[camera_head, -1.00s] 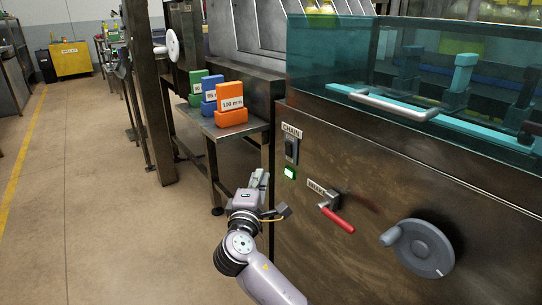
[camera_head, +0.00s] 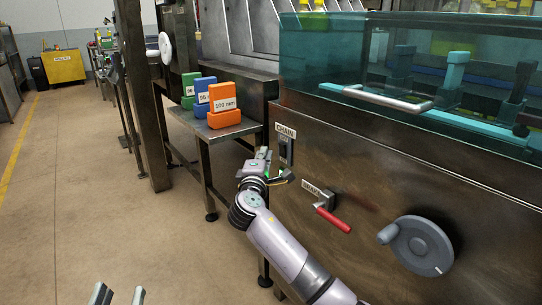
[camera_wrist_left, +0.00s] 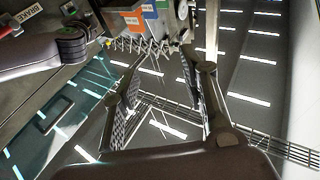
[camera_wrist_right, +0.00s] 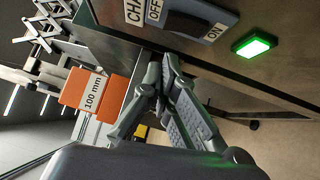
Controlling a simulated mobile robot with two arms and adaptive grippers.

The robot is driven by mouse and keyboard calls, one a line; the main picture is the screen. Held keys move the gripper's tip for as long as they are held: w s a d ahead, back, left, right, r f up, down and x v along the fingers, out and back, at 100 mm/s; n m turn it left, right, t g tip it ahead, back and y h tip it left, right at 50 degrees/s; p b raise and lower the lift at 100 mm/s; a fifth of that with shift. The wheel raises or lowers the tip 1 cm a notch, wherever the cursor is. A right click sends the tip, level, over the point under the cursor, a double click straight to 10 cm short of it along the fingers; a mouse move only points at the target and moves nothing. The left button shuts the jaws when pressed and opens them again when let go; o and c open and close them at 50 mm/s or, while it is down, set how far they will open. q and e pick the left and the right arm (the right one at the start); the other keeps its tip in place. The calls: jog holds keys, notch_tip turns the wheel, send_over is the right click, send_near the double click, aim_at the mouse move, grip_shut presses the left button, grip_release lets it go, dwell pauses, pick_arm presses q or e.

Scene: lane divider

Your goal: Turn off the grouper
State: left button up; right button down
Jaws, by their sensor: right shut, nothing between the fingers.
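The machine's CHAIN switch (camera_head: 286,151) is a dark switch on the steel front panel. In the right wrist view the switch (camera_wrist_right: 205,12) shows OFF and ON labels, beside a lit green lamp (camera_wrist_right: 254,45). My right gripper (camera_head: 263,154) is just left of the switch in the head view, its closed fingers pointing up, with nothing between them; I cannot tell whether it touches the panel. My right arm partly hides the green lamp in the head view. My left gripper (camera_head: 118,293) is low at the left, over the floor, fingers apart and empty.
A red-handled BRAKE lever (camera_head: 332,217) and a grey handwheel (camera_head: 418,245) stick out from the panel. A metal handle (camera_head: 388,98) is on the teal cover. A side table holds orange (camera_head: 223,106), blue and green blocks. The floor at left is clear.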

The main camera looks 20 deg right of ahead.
aim_at(282, 150)
pick_arm(q)
jog(key=shift+s+d+r+t+h, duration=0.1)
jog(key=shift+s+r+t+h, duration=0.1)
jog(key=shift+r+t, duration=0.3)
jog(key=shift+s+d+r+t+h, duration=0.1)
jog(key=shift+s+r+t+h, duration=0.1)
jog(key=shift+r, duration=0.45)
pick_arm(e)
jog(key=shift+w+d+r, duration=0.1)
jog(key=shift+w+d, duration=0.1)
jog(key=shift+d, duration=0.45)
jog(key=shift+w+d+r, duration=0.1)
jog(key=shift+w+d, duration=0.1)
jog(key=shift+d, duration=0.45)
pick_arm(q)
notch_tip(282, 150, down, 9)
jog(key=a+g+y+p, duration=0.1)
jog(key=g+y, duration=0.1)
jog(key=g, duration=0.3)
jog(key=shift+w+p, duration=0.4)
jog(key=shift+w, duration=0.05)
pick_arm(e)
jog(key=shift+w+d+r+m+g, duration=0.1)
jog(key=shift+d+m+g, duration=0.2)
pick_arm(q)
jog(key=shift+a, duration=0.1)
